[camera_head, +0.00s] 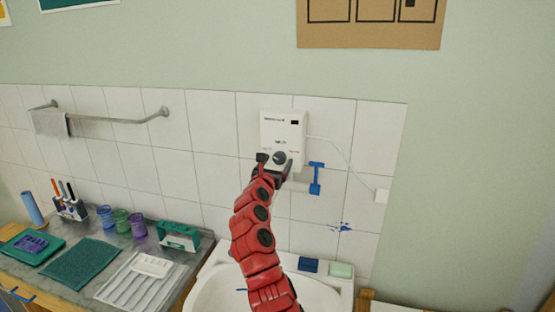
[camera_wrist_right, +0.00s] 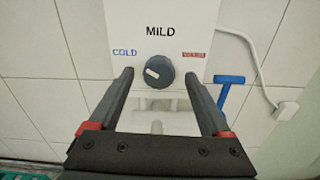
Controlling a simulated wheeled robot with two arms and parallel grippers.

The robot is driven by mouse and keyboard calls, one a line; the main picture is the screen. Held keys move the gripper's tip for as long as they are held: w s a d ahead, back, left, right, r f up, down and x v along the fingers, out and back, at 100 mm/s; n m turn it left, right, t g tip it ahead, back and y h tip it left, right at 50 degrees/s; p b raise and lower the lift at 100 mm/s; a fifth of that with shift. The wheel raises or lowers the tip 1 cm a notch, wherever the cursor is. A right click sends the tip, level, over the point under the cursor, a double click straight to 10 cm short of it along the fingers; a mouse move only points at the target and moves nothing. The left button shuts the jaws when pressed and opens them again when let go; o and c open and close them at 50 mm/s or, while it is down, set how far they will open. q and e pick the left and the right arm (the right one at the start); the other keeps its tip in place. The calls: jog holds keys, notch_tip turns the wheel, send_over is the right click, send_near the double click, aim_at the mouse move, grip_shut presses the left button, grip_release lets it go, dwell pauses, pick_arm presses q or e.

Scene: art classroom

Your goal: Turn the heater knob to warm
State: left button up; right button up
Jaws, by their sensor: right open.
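The white heater box (camera_head: 283,132) hangs on the tiled wall, with a dark round knob (camera_head: 279,158) low on its front. In the right wrist view the knob (camera_wrist_right: 164,80) has a white mark on its left side, pointing left and slightly up, towards the blue COLD label (camera_wrist_right: 124,51). MILD (camera_wrist_right: 160,30) stands above the knob, and a small red label (camera_wrist_right: 194,54) at right is hard to read. My right gripper (camera_wrist_right: 158,76) is open, its fingers on either side of the knob with gaps visible. It also shows at the heater in the head view (camera_head: 274,166). My left gripper is out of view.
A blue squeegee-like tool (camera_head: 316,178) hangs right of the heater, near its white cable (camera_head: 346,155). A white sink (camera_head: 215,287) is below. The counter at left holds paint jars (camera_head: 121,221) and trays. A towel rail (camera_head: 120,119) is on the left wall.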

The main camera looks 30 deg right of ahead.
jog(key=shift+w+d, duration=0.4)
jog(key=shift+c, duration=0.4)
grip_shut()
